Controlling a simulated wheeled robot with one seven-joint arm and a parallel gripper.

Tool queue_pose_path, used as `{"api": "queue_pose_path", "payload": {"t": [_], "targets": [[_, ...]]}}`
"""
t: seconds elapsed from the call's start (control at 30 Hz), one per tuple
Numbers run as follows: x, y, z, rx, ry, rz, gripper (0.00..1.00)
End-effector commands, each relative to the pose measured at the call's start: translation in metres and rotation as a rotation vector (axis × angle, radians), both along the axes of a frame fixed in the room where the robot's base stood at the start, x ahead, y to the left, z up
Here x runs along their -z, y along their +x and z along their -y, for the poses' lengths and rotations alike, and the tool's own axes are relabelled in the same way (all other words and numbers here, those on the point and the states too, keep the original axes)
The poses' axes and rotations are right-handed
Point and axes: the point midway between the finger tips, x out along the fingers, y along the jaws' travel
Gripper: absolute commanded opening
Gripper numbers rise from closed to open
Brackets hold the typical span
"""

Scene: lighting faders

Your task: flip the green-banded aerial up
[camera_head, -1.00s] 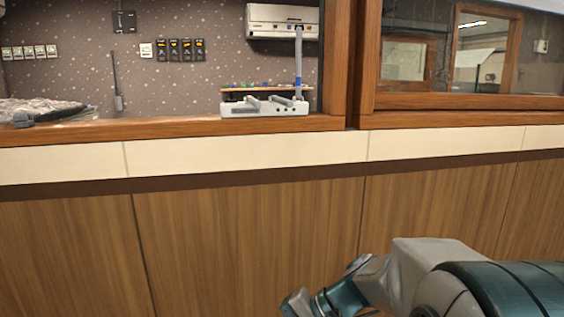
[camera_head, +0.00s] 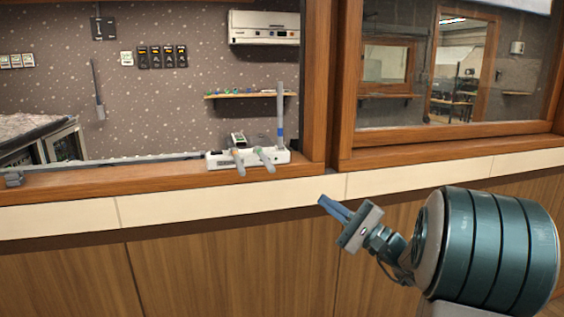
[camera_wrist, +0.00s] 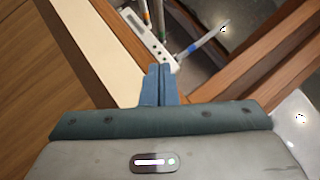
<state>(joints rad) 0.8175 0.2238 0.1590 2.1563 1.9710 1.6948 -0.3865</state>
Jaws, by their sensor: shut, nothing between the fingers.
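A white box (camera_head: 217,161) with three aerials stands on the wooden window sill; it also shows in the wrist view (camera_wrist: 150,40). The green-banded aerial (camera_head: 265,159) is the middle one and is folded down towards me; its band looks pale green. A second folded aerial (camera_head: 238,161) with an orange-brown band lies left of it. The blue-banded aerial (camera_head: 280,105) stands upright at the box's right end. My gripper (camera_head: 323,201) is shut and empty, below and right of the box, apart from it. In the wrist view its fingertips (camera_wrist: 160,67) point towards the box's near end.
The wooden sill (camera_head: 130,190) runs along the opening. A thick wooden post (camera_head: 318,90) rises right of the box. Behind are a small shelf (camera_head: 225,96) and a white wall unit (camera_head: 263,28). The space before the panelled wall is free around my gripper.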

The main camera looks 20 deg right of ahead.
Motion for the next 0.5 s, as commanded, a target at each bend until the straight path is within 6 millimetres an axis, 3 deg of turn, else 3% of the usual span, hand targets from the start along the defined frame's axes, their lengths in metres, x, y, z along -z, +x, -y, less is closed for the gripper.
{"api": "queue_pose_path", "payload": {"t": [0.5], "targets": [[-0.0061, 0.0076, -0.0052, 0.001, 0.003, 0.006, 0.0]]}}
